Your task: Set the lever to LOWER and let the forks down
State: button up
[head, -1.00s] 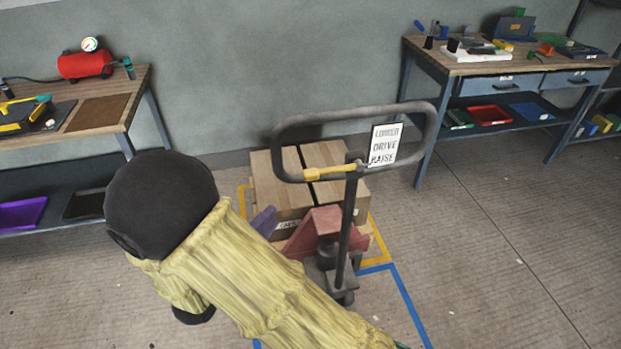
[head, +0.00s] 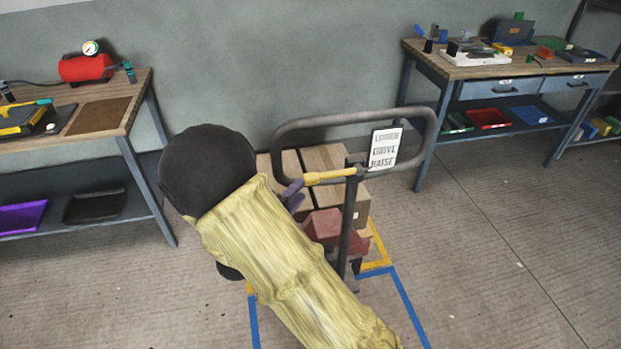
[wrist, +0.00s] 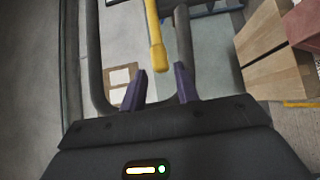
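The yellow lever (head: 331,176) points left from its pivot on the pallet truck's handle (head: 285,140), nearly level with its free end slightly low. A sign (head: 384,148) reads LOWER at the top, DRIVE in the middle and RAISE at the bottom. My gripper (head: 294,193) has purple fingers at the lever's free end. In the wrist view my gripper (wrist: 161,80) is open, and the lever (wrist: 156,45) ends between and just beyond its fingertips, with gaps on both sides. The red truck body (head: 325,228) shows partly behind my arm. The forks are hidden.
Cardboard boxes (head: 325,158) are stacked behind the handle. A workbench (head: 95,112) with a red tank (head: 86,68) stands at the left, another bench (head: 480,66) at the right. Yellow and blue tape (head: 408,304) marks the floor; the right floor is clear.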

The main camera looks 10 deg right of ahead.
aim_at(310, 176)
jog(key=x, duration=0.6)
jog(key=shift+w+d, duration=0.2)
jog(key=shift+c, duration=0.4)
grip_shut()
